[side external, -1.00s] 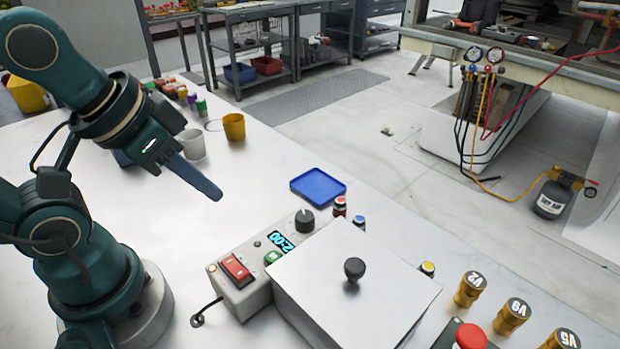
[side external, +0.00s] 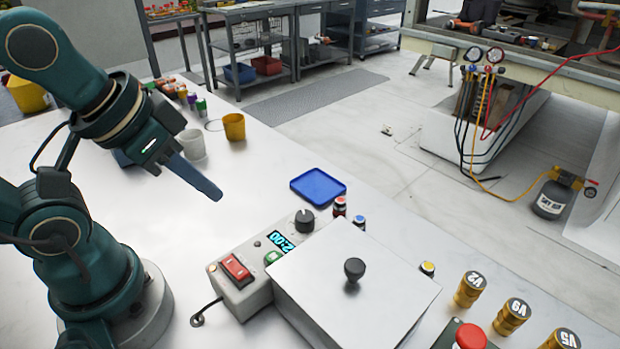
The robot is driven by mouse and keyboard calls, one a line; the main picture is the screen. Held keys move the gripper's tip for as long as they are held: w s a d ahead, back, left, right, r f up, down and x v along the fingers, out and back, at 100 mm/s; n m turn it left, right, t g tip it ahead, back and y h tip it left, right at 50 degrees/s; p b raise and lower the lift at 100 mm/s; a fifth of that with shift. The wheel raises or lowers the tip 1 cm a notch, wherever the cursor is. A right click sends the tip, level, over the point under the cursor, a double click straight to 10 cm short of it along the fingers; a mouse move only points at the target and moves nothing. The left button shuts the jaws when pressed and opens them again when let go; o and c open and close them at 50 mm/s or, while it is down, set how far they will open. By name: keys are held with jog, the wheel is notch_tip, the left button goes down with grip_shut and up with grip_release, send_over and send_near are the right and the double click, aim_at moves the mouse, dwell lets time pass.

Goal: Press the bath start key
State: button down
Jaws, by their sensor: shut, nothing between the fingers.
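The bath (side external: 350,290) is a metal box with a closed lid and a black knob on top. Its light grey control panel (side external: 240,300) sits on the left side. The panel has a red rocker switch (side external: 236,269), a lit cyan display (side external: 282,241), a black dial (side external: 304,220) and a green key (side external: 273,257), partly hidden by the lid edge. My gripper (side external: 217,195) is shut and empty. It hangs above the table, up and left of the panel, apart from it.
A blue tray (side external: 318,187) lies behind the panel. Small bottles (side external: 340,206) stand by the bath's back corner. Brass cylinders (side external: 470,290) and a red button (side external: 471,336) are at the right. The table between gripper and panel is clear.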

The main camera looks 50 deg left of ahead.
dwell(0.3)
jog(key=r+m+t+y, duration=0.1)
jog(key=r+m+t, duration=0.1)
jog(key=m, duration=2.3)
send_over(271, 260)
jog(key=shift+f, duration=0.2)
jog(key=shift+f, duration=4.45)
